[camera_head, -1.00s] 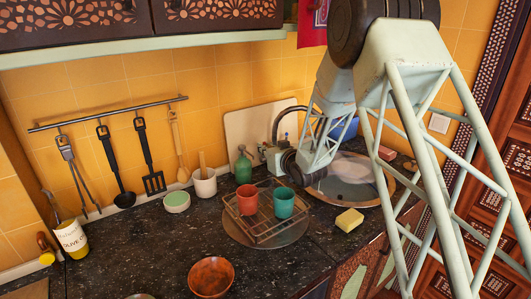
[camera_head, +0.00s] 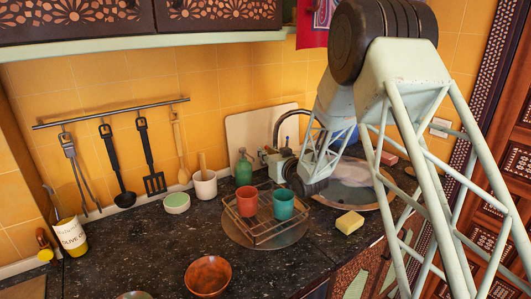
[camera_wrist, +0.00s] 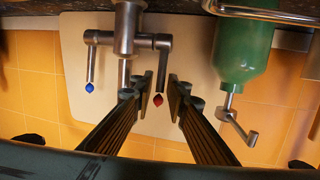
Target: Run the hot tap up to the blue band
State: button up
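The tap shows upside down in the wrist view, with a grey metal body (camera_wrist: 127,30) and two levers. The hot lever (camera_wrist: 163,60) ends in a red drop, and the cold lever (camera_wrist: 91,65) ends in a blue drop. My gripper (camera_wrist: 160,83) is open, with one finger on either side of the hot lever; I cannot tell whether either touches it. In the head view the tap's curved spout (camera_head: 284,117) rises behind my wrist, which partly hides the tap and sink (camera_head: 358,184). I cannot make out a blue band.
A green pump bottle (camera_head: 244,168) stands left of the tap; it is also close in the wrist view (camera_wrist: 243,50). A rack (camera_head: 263,232) holds a red cup (camera_head: 247,200) and a teal cup (camera_head: 283,204). A yellow sponge (camera_head: 350,222) lies before the sink. The front-left counter has bare room.

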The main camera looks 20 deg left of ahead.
jog(key=shift+o, duration=0.9)
jog(key=shift+s+d, duration=0.1)
jog(key=v, duration=1.1)
jog(key=shift+s+d, duration=0.3)
jog(key=shift+w+r+p, duration=0.1)
jog(key=shift+r+p, duration=0.45)
jog(key=shift+p, duration=1.8)
jog(key=shift+c, duration=0.2)
jog(key=p, duration=0.6)
jog(key=shift+r+g+h+p, duration=0.35)
jog(key=shift+r+g+h, duration=0.05)
jog(key=r+p, duration=0.1)
jog(key=p, duration=0.6)
jog(key=shift+d+g+h+p, duration=0.1)
jog(key=shift+g+h+p, duration=0.2)
jog(key=shift+h, duration=0.1)
jog(key=p, duration=0.4)
jog(key=shift+s+d+r, duration=0.1)
jog(key=shift+s+d, duration=0.05)
jog(key=shift+s, duration=0.15)
jog(key=shift+w, duration=0.1)
jog(key=shift+f+p+x, duration=0.2)
jog(key=shift+p+x, duration=0.4)
jog(key=shift+x, duration=2.8)
jog(key=shift+f+p+x, duration=0.15)
jog(key=shift+p+x, duration=0.4)
jog(key=shift+x, duration=2.85)
